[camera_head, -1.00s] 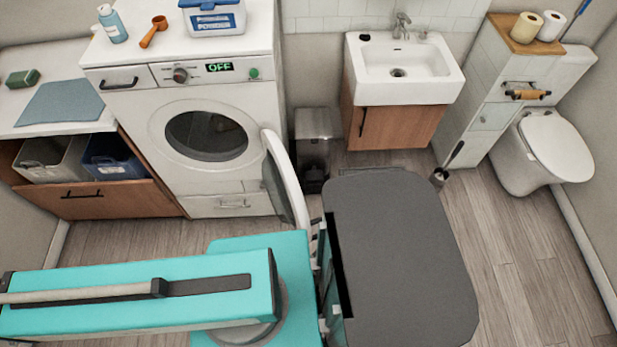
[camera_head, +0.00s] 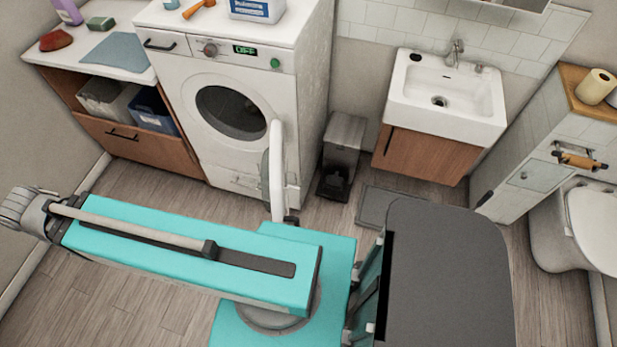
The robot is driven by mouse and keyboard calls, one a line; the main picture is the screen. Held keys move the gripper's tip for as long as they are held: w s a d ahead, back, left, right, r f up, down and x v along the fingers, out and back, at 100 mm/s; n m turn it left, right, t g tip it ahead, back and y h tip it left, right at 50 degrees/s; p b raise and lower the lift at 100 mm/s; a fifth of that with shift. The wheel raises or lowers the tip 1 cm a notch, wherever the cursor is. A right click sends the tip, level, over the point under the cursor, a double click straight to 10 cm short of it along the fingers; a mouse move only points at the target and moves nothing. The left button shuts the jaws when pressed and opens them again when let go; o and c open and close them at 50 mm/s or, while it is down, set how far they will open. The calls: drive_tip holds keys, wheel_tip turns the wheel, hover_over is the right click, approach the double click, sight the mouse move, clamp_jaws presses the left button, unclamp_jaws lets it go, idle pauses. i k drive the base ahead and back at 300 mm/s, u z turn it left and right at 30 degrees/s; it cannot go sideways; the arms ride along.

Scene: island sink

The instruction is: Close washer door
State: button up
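The white washer (camera_head: 241,130) stands at the back, left of centre, with its dark round drum opening (camera_head: 231,112) uncovered. Its round washer door (camera_head: 277,165) is open, swung out from the right side of the opening and seen nearly edge-on. My teal arm link (camera_head: 190,250) crosses the lower left, in front of the washer. A grey joint of mine shows at the far left. My gripper is not in view. The lower edge of the door is close to my teal base in the picture; I cannot tell whether they touch.
A grey pedal bin (camera_head: 342,155) stands right of the washer, before a sink (camera_head: 445,95) with a wooden cabinet (camera_head: 425,152). A toilet (camera_head: 580,225) is at the right. A low wooden cabinet (camera_head: 140,148) is at the left. Bare floor (camera_head: 120,300) shows at lower left.

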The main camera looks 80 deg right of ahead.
sight(279, 187)
drive_tip(key=k, duration=1.6)
drive_tip(key=z, duration=1.25)
drive_tip(key=i, duration=1)
drive_tip(key=u, duration=0.1)
